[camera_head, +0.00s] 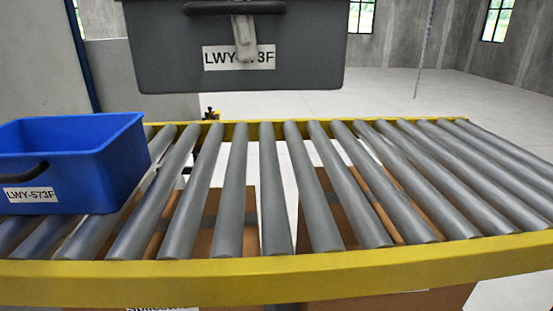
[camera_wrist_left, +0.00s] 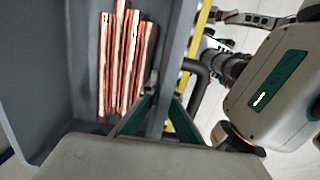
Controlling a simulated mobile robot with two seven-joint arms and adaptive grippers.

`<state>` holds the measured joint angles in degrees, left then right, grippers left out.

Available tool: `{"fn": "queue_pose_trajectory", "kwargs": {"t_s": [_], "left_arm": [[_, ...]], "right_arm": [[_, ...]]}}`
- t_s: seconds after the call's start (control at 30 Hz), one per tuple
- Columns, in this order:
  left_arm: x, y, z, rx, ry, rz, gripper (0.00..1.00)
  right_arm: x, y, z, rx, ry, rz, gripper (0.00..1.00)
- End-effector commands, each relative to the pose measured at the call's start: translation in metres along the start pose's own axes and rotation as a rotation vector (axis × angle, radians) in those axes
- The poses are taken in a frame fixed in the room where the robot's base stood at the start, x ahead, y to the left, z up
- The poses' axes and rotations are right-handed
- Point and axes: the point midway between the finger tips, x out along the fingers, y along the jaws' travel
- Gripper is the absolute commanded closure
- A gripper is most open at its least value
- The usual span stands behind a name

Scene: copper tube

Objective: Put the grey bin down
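The left wrist view shows the grey bin's inner wall (camera_wrist_left: 75,60), with several copper tubes (camera_wrist_left: 120,60) lying inside. My left gripper (camera_wrist_left: 152,88) is shut on the bin's wall beside the handle; in the head view, a pale fingertip (camera_head: 243,42) lies over the label.
A blue bin (camera_head: 100,170) labelled LWY-573F sits on the left end of the roller conveyor (camera_head: 280,262). The rollers right of it are bare. Yellow rails edge the conveyor. Cardboard boxes (camera_head: 230,215) stand below the rollers.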

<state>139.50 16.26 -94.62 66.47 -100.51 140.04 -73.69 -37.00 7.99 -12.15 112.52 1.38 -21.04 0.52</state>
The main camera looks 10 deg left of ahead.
Motion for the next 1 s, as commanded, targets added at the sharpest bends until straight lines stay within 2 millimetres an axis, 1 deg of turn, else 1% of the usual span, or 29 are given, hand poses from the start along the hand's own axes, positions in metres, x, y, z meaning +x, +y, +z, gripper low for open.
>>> {"fn": "queue_pose_trajectory", "kwargs": {"t_s": [0.03, 0.3, 0.5, 0.6, 0.67, 0.73, 0.87, 1.0], "left_arm": [[0.010, 0.000, -0.002, 0.001, -0.002, -0.001, 1.00], [0.070, 0.000, -0.009, 0.003, 0.000, -0.005, 1.00], [0.112, -0.001, -0.014, 0.003, -0.001, -0.006, 1.00], [0.129, -0.001, -0.016, 0.002, -0.002, -0.004, 1.00], [0.138, -0.002, -0.017, 0.001, -0.001, -0.004, 1.00], [0.144, -0.003, -0.017, 0.002, -0.002, -0.002, 1.00], [0.149, -0.003, -0.018, 0.000, -0.003, 0.001, 1.00], [0.157, -0.003, -0.019, 0.001, -0.002, 0.001, 1.00]], "right_arm": [[0.003, -0.002, 0.008, 0.001, -0.003, -0.001, 0.42], [0.017, -0.009, 0.046, 0.005, -0.029, -0.008, 0.42], [0.025, -0.014, 0.069, 0.008, -0.046, -0.013, 0.42], [0.028, -0.015, 0.077, 0.005, -0.054, -0.014, 0.42], [0.029, -0.015, 0.079, 0.001, -0.054, -0.013, 0.42], [0.030, -0.013, 0.075, -0.003, -0.047, -0.010, 0.42], [0.032, -0.009, 0.066, -0.008, -0.032, -0.003, 0.42], [0.033, -0.008, 0.067, -0.010, -0.030, 0.000, 0.42]]}}
